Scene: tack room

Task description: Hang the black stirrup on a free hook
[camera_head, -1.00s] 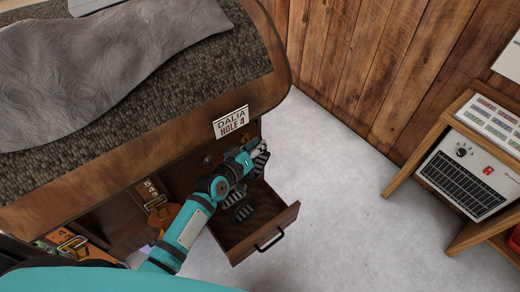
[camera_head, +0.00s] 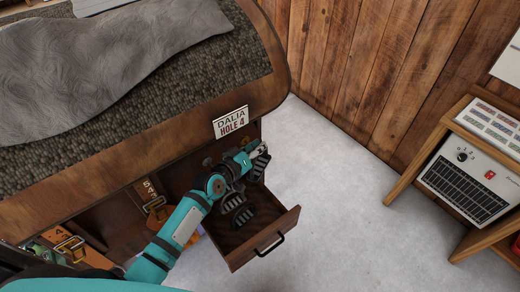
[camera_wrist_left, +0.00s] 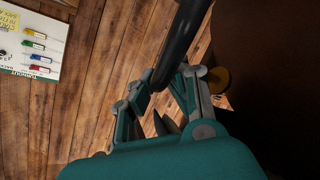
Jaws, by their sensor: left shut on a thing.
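My left gripper (camera_head: 260,151) is above the open drawer (camera_head: 263,243), in front of the wooden cabinet. It is shut on a black bar-like piece, which crosses the left wrist view (camera_wrist_left: 182,40) and looks like part of the black stirrup. In the head view, a dark ribbed piece (camera_head: 258,166) hangs just under the gripper. Other dark ribbed stirrup treads (camera_head: 243,216) lie in the drawer, partly hidden by my arm. A round brass-coloured piece (camera_wrist_left: 218,79) shows in the left wrist view; I cannot tell whether it is a hook. My right gripper is out of view.
A name plate (camera_head: 231,122) is fixed to the cabinet's curved edge, above my gripper. A grey cloth (camera_head: 110,70) lies on top. Buckled straps (camera_head: 155,206) hang at the left. A wooden shelf with a heater-like box (camera_head: 465,185) stands right. The pale floor between is clear.

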